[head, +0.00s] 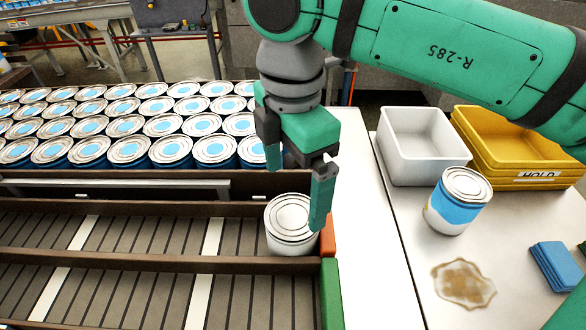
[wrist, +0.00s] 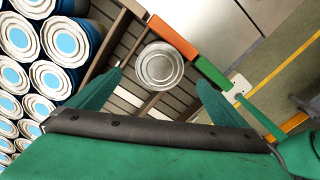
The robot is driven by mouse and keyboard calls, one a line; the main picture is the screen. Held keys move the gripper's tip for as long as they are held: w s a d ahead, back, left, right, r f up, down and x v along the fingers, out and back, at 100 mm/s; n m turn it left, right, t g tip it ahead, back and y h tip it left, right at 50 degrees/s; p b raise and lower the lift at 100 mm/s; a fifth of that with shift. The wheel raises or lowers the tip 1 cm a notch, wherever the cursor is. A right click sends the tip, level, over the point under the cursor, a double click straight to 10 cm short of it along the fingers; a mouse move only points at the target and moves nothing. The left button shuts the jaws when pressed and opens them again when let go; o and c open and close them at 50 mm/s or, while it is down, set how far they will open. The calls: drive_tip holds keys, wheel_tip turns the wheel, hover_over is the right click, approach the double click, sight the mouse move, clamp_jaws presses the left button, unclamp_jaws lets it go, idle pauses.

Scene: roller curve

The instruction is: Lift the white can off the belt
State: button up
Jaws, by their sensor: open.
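The white can (head: 291,226) stands upright at the right end of the upper belt lane (head: 150,235), close to the orange end piece (head: 327,236). Its plain silver lid faces up, and it also shows in the wrist view (wrist: 159,66). My gripper (head: 296,180) is open and empty above the can. In the head view one finger hangs in front of the can's right side and the other is behind, to the upper left. In the wrist view my gripper (wrist: 160,85) has a finger on each side of the can, apart from it in the picture.
Many blue-topped cans (head: 130,150) stand packed behind the belt. On the right table are a white bin (head: 424,150), a yellow HOLD bin (head: 520,180), a blue-and-white can (head: 458,203), a brown spill (head: 463,283) and blue cloths (head: 555,266). A green end piece (head: 331,295) borders the lower lane.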

sight(293, 215)
wheel_tip(293, 215, down, 9)
drive_tip(key=shift+f, duration=0.1)
drive_tip(key=shift+a+f, duration=0.1)
drive_tip(key=shift+f, duration=0.15)
drive_tip(key=c, duration=1.3)
drive_tip(key=shift+r, duration=0.1)
drive_tip(key=shift+r, duration=0.1)
drive_tip(key=shift+r, duration=5.3)
